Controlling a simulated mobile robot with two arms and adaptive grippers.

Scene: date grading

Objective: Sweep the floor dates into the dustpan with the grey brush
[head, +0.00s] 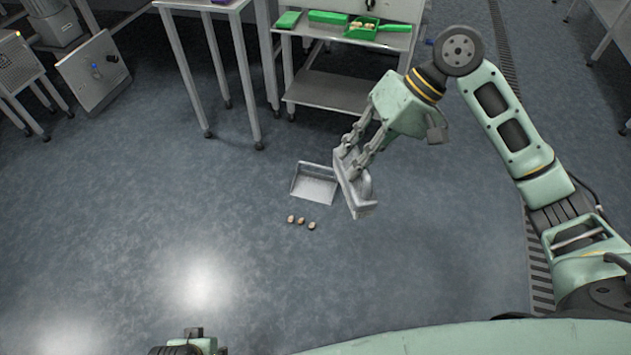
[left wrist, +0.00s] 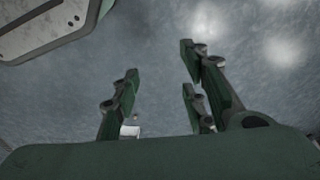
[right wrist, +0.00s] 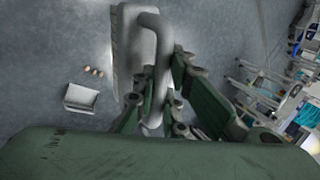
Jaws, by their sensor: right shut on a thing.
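Three brown dates (head: 301,221) lie in a short row on the grey floor. The grey dustpan (head: 314,183) lies on the floor just behind them in the head view. The right wrist view also shows the dates (right wrist: 93,71) beside the dustpan (right wrist: 82,99). My right gripper (head: 348,160) is shut on the handle of the grey brush (head: 357,196). The brush is to the right of the dustpan and dates and apart from the dates; whether it touches the floor is unclear. It also shows in the right wrist view (right wrist: 132,45). My left gripper (left wrist: 158,85) is open and empty.
A metal cart (head: 338,91) with green trays, a green box (head: 362,27) and a green scoop stands behind the dustpan. A metal table (head: 225,5) stands left of it. A floor drain grate (head: 541,262) runs at the right. The floor at left and front is clear.

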